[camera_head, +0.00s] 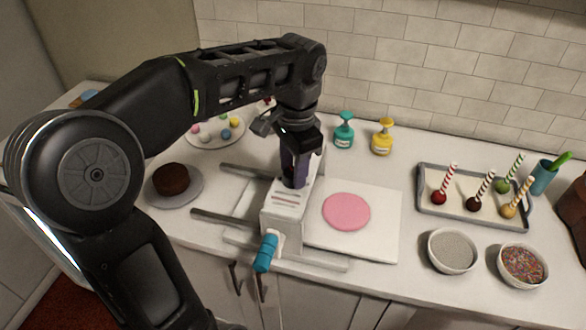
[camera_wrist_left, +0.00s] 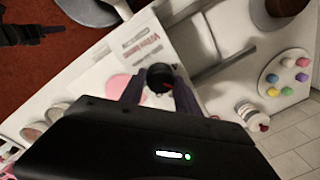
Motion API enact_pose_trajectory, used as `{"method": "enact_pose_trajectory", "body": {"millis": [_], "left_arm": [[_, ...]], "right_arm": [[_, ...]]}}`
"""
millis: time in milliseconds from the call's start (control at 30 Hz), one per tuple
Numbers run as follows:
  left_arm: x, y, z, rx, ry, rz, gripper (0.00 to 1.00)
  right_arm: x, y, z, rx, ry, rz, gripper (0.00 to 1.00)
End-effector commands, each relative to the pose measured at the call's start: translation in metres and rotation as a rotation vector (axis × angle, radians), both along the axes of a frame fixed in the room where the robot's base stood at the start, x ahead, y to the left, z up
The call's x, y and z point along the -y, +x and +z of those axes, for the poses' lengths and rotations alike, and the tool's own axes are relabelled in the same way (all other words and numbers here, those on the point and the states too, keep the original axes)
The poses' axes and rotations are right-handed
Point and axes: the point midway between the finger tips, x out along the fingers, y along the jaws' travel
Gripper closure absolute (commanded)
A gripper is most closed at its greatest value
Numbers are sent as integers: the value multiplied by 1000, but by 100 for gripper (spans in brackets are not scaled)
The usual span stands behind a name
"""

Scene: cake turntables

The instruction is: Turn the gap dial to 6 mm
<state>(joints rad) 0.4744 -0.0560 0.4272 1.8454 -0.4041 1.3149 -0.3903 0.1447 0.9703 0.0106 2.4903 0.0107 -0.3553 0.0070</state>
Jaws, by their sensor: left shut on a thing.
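A white sheeter machine (camera_head: 284,210) stands near the counter's front, with printed lines on its top and a teal-handled crank (camera_head: 266,252) at its front. My left gripper (camera_head: 295,180) points down over the machine's top. In the left wrist view, my left gripper (camera_wrist_left: 158,88) has its two purple fingers shut on the black gap dial (camera_wrist_left: 159,78). The dial is hidden behind the fingers in the head view. The dial's setting cannot be read. A pink dough disc (camera_head: 347,211) lies on the white board right of the machine.
A chocolate cake (camera_head: 171,179) on a plate stands to the left, with a plate of coloured balls (camera_head: 215,131) behind. Teal (camera_head: 344,131) and yellow (camera_head: 382,137) pump bottles stand at the back. A cake-pop tray (camera_head: 472,197) and two bowls (camera_head: 452,250) are at right.

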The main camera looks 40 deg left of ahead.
Motion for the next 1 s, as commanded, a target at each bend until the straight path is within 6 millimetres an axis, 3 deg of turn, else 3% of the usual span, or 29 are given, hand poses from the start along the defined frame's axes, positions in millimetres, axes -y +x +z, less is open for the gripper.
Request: {"method": "enact_pose_trajectory", "body": {"millis": [300, 800, 833, 1000], "left_arm": [[0, 1, 1, 3, 1, 154, 100], [-1, 1, 1, 3, 2, 182, 100], [-1, 1, 1, 3, 2, 182, 60], [0, 1, 1, 2, 1, 182, 46]], "right_arm": [[0, 0, -2, 1, 1, 0, 64], [0, 0, -2, 1, 1, 0, 64], [0, 0, -2, 1, 1, 0, 64], [0, 0, -2, 1, 1, 0, 64]]}}
